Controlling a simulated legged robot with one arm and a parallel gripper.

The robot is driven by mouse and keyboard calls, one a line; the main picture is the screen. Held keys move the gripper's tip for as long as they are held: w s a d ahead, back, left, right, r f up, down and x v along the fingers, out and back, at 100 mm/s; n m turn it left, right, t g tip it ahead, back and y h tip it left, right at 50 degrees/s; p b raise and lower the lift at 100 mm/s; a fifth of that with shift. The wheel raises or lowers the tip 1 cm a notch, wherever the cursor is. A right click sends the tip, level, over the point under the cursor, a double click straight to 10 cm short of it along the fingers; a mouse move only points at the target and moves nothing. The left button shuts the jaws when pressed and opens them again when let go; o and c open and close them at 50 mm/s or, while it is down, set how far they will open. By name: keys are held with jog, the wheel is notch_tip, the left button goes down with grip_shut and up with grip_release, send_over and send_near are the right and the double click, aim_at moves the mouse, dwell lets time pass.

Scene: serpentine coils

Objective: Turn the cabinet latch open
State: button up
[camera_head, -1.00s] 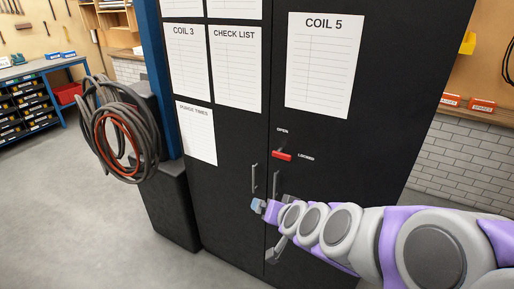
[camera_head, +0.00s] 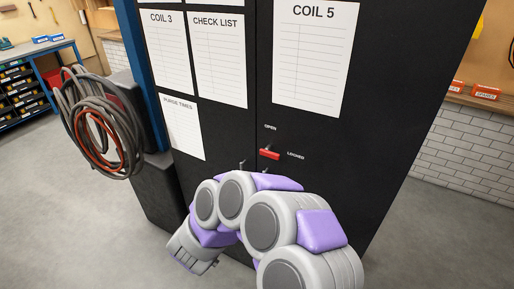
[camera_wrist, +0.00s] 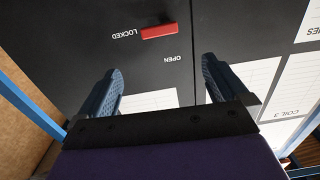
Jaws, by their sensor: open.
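The black cabinet (camera_head: 330,150) has a red latch (camera_head: 269,154) on its right door near the seam. The red handle points toward the word LOCKED, and OPEN is printed above it. In the wrist view the latch (camera_wrist: 159,31) appears upside down, beyond the fingertips and roughly between their lines. My gripper (camera_wrist: 162,80) is open and empty, its two blue-grey fingers apart and not touching the latch.
Paper sheets hang on the doors, including COIL 5 (camera_head: 315,60) and CHECK LIST (camera_head: 218,60). Coiled hoses (camera_head: 98,125) hang left of the cabinet. A workbench with bins (camera_head: 28,90) stands at far left. Grey floor (camera_head: 75,220) is clear at left.

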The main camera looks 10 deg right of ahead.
aim_at(268, 153)
jog(key=b+x, duration=0.3)
jog(key=x, duration=1.2)
jog(key=shift+w+d, duration=0.15)
jog(key=shift+w+d+b, duration=0.25)
jog(key=shift+w+b, duration=0.1)
jog(key=shift+w, duration=0.2)
jog(key=shift+w+d+r, duration=0.1)
jog(key=shift+w+d, duration=0.05)
jog(key=c, duration=1.3)
